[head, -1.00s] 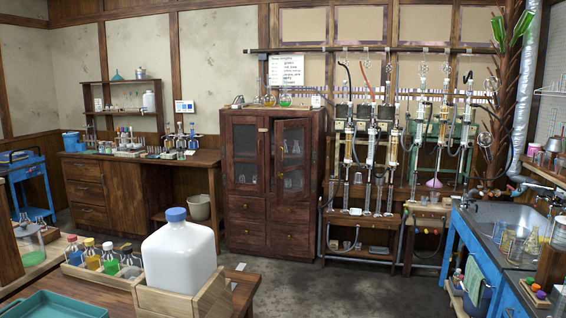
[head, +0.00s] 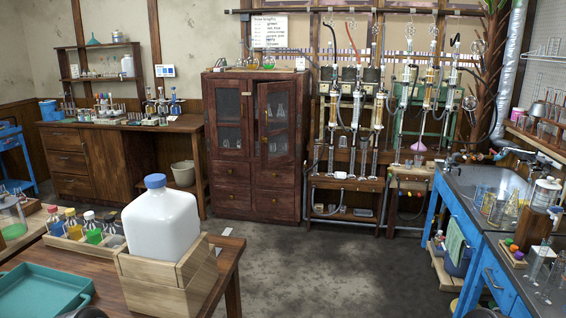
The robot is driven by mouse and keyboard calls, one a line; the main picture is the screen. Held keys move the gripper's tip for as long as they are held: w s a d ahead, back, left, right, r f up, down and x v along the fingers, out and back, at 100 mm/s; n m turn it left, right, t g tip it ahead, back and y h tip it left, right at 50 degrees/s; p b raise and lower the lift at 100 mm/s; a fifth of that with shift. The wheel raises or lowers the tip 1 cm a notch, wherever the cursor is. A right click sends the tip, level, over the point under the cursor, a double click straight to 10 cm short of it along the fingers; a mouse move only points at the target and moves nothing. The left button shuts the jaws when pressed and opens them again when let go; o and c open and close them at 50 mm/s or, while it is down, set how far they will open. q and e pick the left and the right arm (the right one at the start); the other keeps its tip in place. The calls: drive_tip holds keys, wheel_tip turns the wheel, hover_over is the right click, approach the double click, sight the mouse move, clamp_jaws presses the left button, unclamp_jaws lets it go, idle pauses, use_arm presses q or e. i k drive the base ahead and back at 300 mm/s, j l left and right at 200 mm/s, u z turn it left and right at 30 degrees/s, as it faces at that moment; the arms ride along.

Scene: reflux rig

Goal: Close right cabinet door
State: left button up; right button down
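The dark brown wooden cabinet stands against the back wall in the head view, with two glazed doors above and drawers below. Its right cabinet door (head: 277,148) stands ajar, with its handle-side edge swung out toward me. Glassware shows behind its pane. The left cabinet door (head: 229,165) looks shut. Neither gripper shows. Small dark rounded shapes at the bottom edge, left and right, may be parts of my arms, but no fingers are visible.
Bare floor (head: 320,255) lies before the cabinet. A wooden table (head: 228,262) with a white jug (head: 160,224) in a wooden box stands at front left. A blue bench (head: 470,215) stands at right. The glassware rig (head: 345,185) is right of the cabinet.

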sight(264, 88)
drive_tip(key=i+l+z, duration=0.1)
drive_tip(key=i+z, duration=0.4)
drive_tip(key=i, duration=1.7)
drive_tip(key=i+u, duration=0.1)
drive_tip(key=i, duration=0.4)
drive_tip(key=i+l, duration=0.1)
drive_tip(key=i, duration=0.4)
drive_tip(key=i+u, duration=0.15)
drive_tip(key=i, duration=0.4)
drive_tip(key=i+l+u, duration=0.1)
drive_tip(key=i, duration=0.4)
drive_tip(key=i+l, duration=0.2)
drive_tip(key=i, duration=0.3)
drive_tip(key=i+l+u, duration=0.35)
drive_tip(key=i, duration=0.15)
drive_tip(key=j, duration=0.1)
